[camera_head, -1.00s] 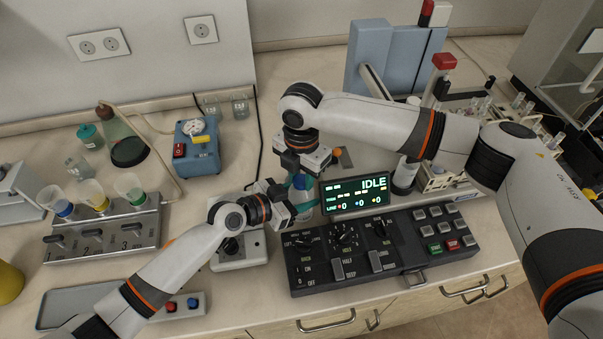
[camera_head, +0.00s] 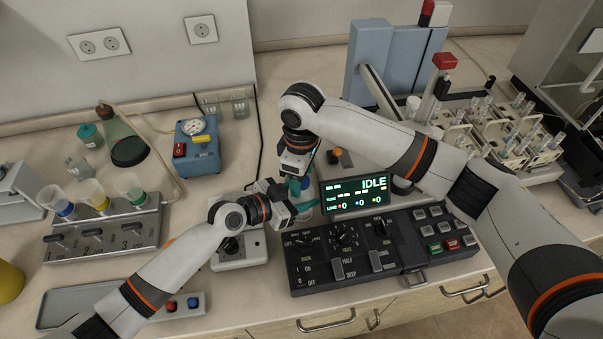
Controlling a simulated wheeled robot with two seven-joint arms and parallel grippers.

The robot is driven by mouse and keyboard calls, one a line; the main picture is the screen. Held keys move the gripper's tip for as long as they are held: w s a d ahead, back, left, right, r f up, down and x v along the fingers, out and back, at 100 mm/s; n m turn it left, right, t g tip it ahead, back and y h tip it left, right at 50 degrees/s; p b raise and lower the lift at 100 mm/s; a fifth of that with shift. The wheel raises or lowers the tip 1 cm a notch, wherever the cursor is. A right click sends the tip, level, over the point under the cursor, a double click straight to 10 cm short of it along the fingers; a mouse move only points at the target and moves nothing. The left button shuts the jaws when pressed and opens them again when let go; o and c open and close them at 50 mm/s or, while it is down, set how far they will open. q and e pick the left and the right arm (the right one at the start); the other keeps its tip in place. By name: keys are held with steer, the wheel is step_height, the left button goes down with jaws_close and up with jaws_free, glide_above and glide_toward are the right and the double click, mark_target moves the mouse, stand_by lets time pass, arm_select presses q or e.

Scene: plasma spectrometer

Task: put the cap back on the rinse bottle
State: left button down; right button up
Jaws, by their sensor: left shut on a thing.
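The rinse bottle (camera_head: 305,192), pale blue and translucent with teal at its upper part, stands left of the lit display, mostly hidden by my grippers. My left gripper (camera_head: 291,199) reaches it from the left and is shut on it. My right gripper (camera_head: 298,170) points down from above, right over the bottle's top. Its fingers are hidden or too small to make out, so I cannot tell whether it is open or what it holds. The teal at the bottle's top may be the cap, but I cannot tell whether it is seated or apart.
The display (camera_head: 357,194) reading IDLE stands just right of the bottle, behind a dark control panel (camera_head: 345,262). A blue pump box (camera_head: 197,148) and a flask (camera_head: 127,145) are at the left back. Racks of vials (camera_head: 515,135) stand at the right.

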steer(key=shift+r, duration=0.1)
step_height(320, 180, up, 12)
stand_by(0.5)
arm_select(q)
steer(key=c, duration=0.6)
jaws_free()
steer(key=shift+o, duration=0.2)
steer(key=shift+s+a+r, duration=0.1)
steer(key=shift+s+a, duration=0.2)
steer(key=shift+a, duration=0.2)
steer(key=b+v, duration=0.3)
steer(key=v, duration=0.7)
steer(key=shift+a, duration=0.1)
steer(key=shift+s+a+r, duration=0.2)
steer(key=shift+s+r, duration=0.05)
arm_select(e)
step_height(320, 180, down, 3)
steer(key=shift+f, duration=0.1)
